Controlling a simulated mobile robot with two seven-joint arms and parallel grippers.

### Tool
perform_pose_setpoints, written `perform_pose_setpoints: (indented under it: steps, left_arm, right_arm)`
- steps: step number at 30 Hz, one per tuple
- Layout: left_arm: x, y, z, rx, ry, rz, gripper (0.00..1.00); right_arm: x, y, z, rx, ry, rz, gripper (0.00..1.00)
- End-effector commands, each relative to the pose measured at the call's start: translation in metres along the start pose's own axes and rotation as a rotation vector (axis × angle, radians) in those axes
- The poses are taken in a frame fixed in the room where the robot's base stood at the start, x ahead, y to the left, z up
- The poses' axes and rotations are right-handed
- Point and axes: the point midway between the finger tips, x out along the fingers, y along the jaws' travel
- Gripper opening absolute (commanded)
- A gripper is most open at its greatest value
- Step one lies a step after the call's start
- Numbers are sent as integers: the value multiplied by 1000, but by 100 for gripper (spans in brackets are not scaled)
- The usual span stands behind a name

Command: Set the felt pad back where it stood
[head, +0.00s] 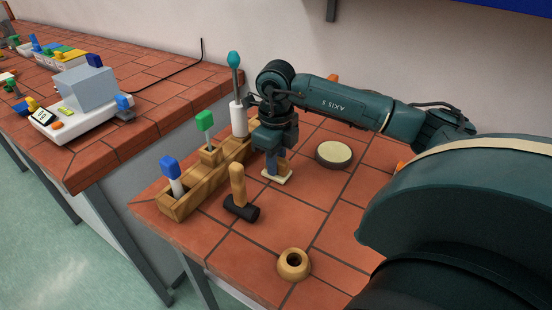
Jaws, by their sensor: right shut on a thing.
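My right gripper (275,144) points down over the right bench, its arm coming in from the right. It is shut on a small piece with a flat cream, squarish base, which I take to be the felt pad (277,176). The gripper hides much of its upper part. The pad is at or just above the tiles; I cannot tell whether it touches them. My left gripper is not in view.
A wooden rack (190,198) with blue-, green- and teal-topped tools stands left of the gripper. A mallet (241,196), a wooden ring (293,264) and a round cream-topped tin (334,154) stand around it. Bare tiles lie between mallet, ring and tin.

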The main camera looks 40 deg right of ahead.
Motion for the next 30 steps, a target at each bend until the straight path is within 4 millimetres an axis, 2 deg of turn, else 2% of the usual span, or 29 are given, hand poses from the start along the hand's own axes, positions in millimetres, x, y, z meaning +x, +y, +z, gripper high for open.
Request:
perform_pose_setpoints:
  steps: [11,12,19,28,30]
  left_arm:
    - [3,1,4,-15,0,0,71]
    - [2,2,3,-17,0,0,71]
    - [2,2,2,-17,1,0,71]
    - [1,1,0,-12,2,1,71]
    - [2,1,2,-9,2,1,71]
  right_arm:
    - [5,0,0,0,-1,0,0]
    - [4,0,0,0,-1,0,24]
    - [3,0,0,0,-1,0,42]
    - [3,0,0,0,-1,0,43]
    - [-3,0,1,0,-3,-1,43]
